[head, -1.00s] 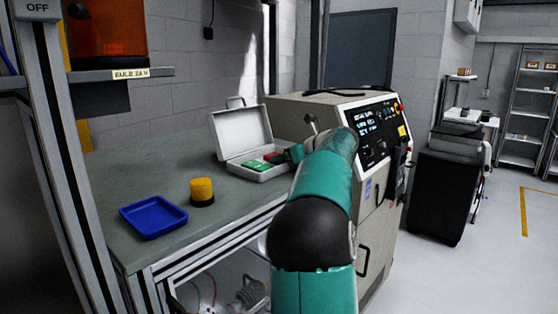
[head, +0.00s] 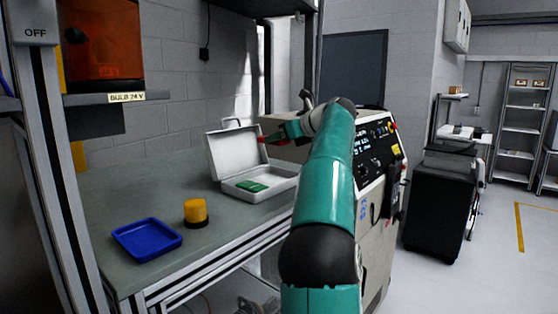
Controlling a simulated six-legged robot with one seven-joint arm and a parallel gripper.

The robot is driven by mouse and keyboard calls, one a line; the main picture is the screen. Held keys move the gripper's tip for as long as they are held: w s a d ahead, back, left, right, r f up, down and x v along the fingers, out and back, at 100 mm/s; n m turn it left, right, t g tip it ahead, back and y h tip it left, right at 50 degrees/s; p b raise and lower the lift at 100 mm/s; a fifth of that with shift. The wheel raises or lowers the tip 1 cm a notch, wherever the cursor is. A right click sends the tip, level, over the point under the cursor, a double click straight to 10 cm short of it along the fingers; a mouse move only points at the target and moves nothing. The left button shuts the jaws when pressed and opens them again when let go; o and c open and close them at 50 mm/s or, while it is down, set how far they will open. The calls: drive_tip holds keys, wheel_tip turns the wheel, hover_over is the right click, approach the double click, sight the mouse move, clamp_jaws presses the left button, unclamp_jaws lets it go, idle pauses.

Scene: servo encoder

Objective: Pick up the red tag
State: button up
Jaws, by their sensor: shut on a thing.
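My gripper (head: 270,139) is at the end of my teal arm, in the middle of the head view. It is shut on the red tag (head: 262,140), a small red piece at its tip. The tag is held in the air above the open white case, in front of its raised lid. Most of the tag is hidden by the fingers or too small to make out.
The open white case (head: 285,183) sits on the grey-green bench (head: 150,200) with a green item (head: 252,186) inside. A yellow-and-black cylinder (head: 195,211) and a blue tray (head: 147,255) stand on the left. A control cabinet (head: 372,175) is on the right.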

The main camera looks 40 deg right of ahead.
wheel_tip(320, 180, up, 3)
drive_tip(key=shift+r, duration=0.1)
drive_tip(key=shift+w+r, duration=0.2)
drive_tip(key=shift+r, duration=0.65)
drive_tip(key=shift+s+r, duration=0.25)
drive_tip(key=shift+r, duration=0.25)
